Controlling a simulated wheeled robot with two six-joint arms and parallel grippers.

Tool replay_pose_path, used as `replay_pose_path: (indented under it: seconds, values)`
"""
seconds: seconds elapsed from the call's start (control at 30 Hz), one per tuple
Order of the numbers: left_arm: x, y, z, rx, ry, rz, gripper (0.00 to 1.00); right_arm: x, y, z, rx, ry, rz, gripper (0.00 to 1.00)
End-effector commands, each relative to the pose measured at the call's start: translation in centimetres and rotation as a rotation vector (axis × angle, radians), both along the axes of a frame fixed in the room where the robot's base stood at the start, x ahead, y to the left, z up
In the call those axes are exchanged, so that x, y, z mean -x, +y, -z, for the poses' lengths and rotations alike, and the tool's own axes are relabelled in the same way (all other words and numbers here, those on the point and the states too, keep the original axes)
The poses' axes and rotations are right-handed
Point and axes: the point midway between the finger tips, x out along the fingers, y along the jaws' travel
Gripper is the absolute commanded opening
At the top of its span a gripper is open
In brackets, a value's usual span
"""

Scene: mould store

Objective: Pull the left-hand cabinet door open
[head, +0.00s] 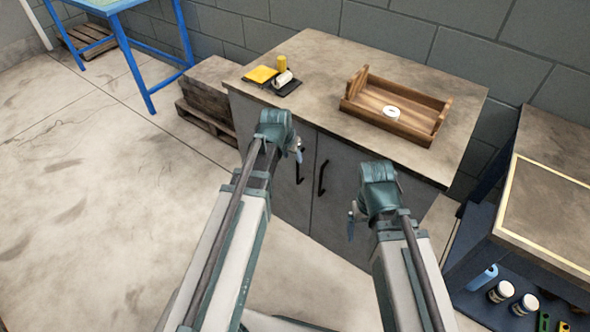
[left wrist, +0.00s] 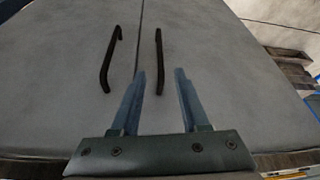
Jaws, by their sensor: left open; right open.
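The grey cabinet's left-hand door (head: 289,203) is shut, its edge level with the right-hand door (head: 340,232). Its black bar handle (head: 300,168) stands near the middle seam, beside the right door's handle (head: 322,178). My left gripper (head: 298,150) is open at the upper part of the left handle. In the left wrist view, which looks turned over, the left door's handle (left wrist: 159,62) appears between the open fingers (left wrist: 158,74); I cannot tell whether they reach around it. The other handle (left wrist: 110,58) is outside them. My right gripper (head: 351,222) is open and empty before the right door.
On the cabinet top (head: 318,80) are a wooden tray (head: 390,118) holding a white ring, and yellow and dark items (head: 262,74). Wooden pallets (head: 205,122) stand left of the cabinet, a dark workbench (head: 545,215) at right. Floor at left is clear.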

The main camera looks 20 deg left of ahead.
Motion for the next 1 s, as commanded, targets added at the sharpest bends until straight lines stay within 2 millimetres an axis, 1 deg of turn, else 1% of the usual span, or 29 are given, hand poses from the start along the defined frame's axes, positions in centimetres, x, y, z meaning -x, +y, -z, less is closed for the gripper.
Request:
replay_pose_path:
  seconds: [0.03, 0.17, 0.7, 0.83, 1.0]
  values:
    - [-0.3, 0.0, 1.0, 0.0, 0.0, 0.0, 0.45, 0.0, 0.0, 1.0, 0.0, 0.0, 0.0, 0.89]
    - [-0.9, -0.1, 2.6, 0.0, 0.0, 0.0, 0.45, 0.0, 0.0, 2.6, 0.0, 0.0, 0.0, 0.89]
    - [-4.0, -0.6, 10.1, 0.0, 0.0, 0.0, 0.45, -0.1, -0.1, 10.1, 0.004, -0.001, -0.001, 0.89]
    - [-4.5, -0.7, 11.3, 0.0, 0.0, 0.0, 0.45, -0.1, -0.1, 11.3, 0.007, -0.002, -0.002, 0.89]
    - [-4.8, -0.7, 11.7, 0.0, 0.0, 0.0, 0.45, -0.1, -0.2, 11.7, 0.008, -0.004, -0.004, 0.89]
